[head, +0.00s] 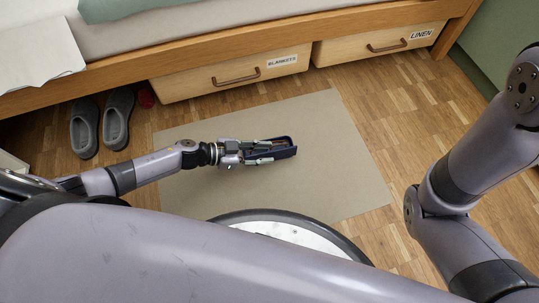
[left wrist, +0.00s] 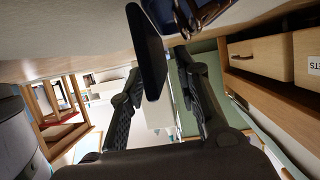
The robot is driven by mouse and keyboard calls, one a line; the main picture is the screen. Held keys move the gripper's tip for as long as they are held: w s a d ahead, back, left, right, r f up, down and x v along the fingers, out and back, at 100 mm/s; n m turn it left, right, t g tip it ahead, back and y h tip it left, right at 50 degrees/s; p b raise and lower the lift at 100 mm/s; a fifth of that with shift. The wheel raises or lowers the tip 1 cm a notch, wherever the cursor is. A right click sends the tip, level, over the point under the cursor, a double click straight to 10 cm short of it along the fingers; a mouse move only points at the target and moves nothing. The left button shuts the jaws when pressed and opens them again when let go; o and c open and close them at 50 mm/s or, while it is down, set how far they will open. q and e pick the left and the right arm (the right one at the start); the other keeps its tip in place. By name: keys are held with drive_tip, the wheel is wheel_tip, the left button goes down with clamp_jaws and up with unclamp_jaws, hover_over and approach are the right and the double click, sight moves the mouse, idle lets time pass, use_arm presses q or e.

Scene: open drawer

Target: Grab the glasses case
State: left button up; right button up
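The glasses case (head: 285,147) is dark blue, stands open and lies on the beige mat below the bed. A gap shows between this slab and the right-hand finger; contact with the other finger is unclear. My right gripper is out of view.
The mat (head: 340,175) is otherwise clear. Behind it are the closed BLANKETS drawer (head: 200,84) and LINEN drawer (head: 350,47) under the bed (head: 150,58). Grey slippers (head: 118,118) and a small red thing (head: 146,97) lie on the floor at left.

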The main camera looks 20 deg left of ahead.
use_arm(q)
drive_tip(key=shift+b+x, duration=0.5)
drive_tip(key=shift+x, duration=0.65)
drive_tip(key=shift+d+f, duration=0.1)
drive_tip(key=shift+c, duration=0.4)
clamp_jaws()
